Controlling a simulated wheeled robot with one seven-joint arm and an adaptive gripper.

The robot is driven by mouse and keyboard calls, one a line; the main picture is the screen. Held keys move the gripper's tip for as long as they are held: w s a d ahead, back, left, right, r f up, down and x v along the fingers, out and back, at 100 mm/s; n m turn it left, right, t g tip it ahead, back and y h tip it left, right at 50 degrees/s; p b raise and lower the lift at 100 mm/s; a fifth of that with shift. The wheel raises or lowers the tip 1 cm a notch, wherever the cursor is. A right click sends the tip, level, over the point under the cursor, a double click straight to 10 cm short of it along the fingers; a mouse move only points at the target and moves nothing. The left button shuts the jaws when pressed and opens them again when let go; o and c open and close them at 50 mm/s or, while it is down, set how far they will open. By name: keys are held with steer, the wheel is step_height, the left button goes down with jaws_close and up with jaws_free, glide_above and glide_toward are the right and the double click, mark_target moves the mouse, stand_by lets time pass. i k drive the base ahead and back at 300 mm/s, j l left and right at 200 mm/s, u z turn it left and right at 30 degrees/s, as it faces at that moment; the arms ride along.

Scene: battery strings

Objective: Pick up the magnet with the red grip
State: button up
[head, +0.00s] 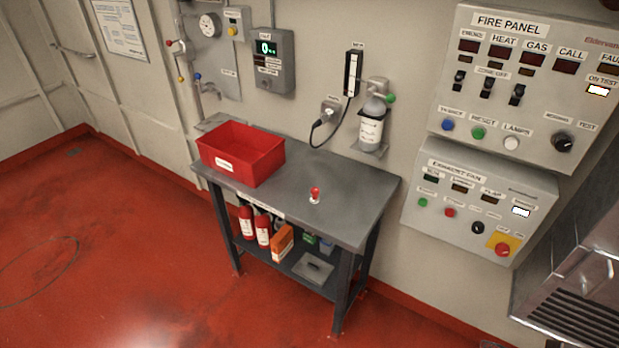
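The magnet with the red grip (315,194) stands upright on the grey table top (345,218), right of the table's middle and near its front edge. It is small, with a red upper part and a pale base. Nothing touches it. My gripper is not in view.
A red open bin (262,162) stands on the table's left part. A grey bottle (371,125) sits on a wall bracket behind the table. The lower shelf holds red cylinders (246,222) and an orange box (280,244). Wall panels (480,205) are at right. The red floor in front is clear.

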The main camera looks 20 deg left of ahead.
mark_target(315, 199)
steer(key=u, duration=1.2)
